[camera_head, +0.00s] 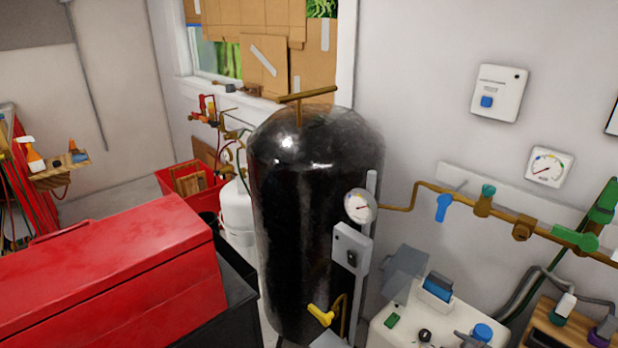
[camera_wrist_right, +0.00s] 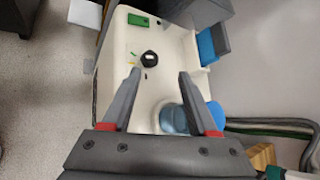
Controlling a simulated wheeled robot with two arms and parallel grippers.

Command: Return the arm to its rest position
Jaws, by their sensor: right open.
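My right gripper (camera_wrist_right: 160,73) shows in the right wrist view, its two grey fingers spread apart with nothing held between the tips. It hangs over a white unit (camera_wrist_right: 120,55) with a black knob (camera_wrist_right: 149,57) and a green part (camera_wrist_right: 138,20) on its top. A blue, round item (camera_wrist_right: 172,118) shows between the fingers near their base; I cannot tell whether it touches them. My left gripper is in neither view.
In the head view a black tank (camera_head: 300,200) stands in the middle, with a red toolbox (camera_head: 110,265) to its left. The white unit (camera_head: 395,330) is at the lower right. A brass pipe (camera_head: 450,195) with valves runs along the wall. Cables (camera_wrist_right: 270,125) lie beside the unit.

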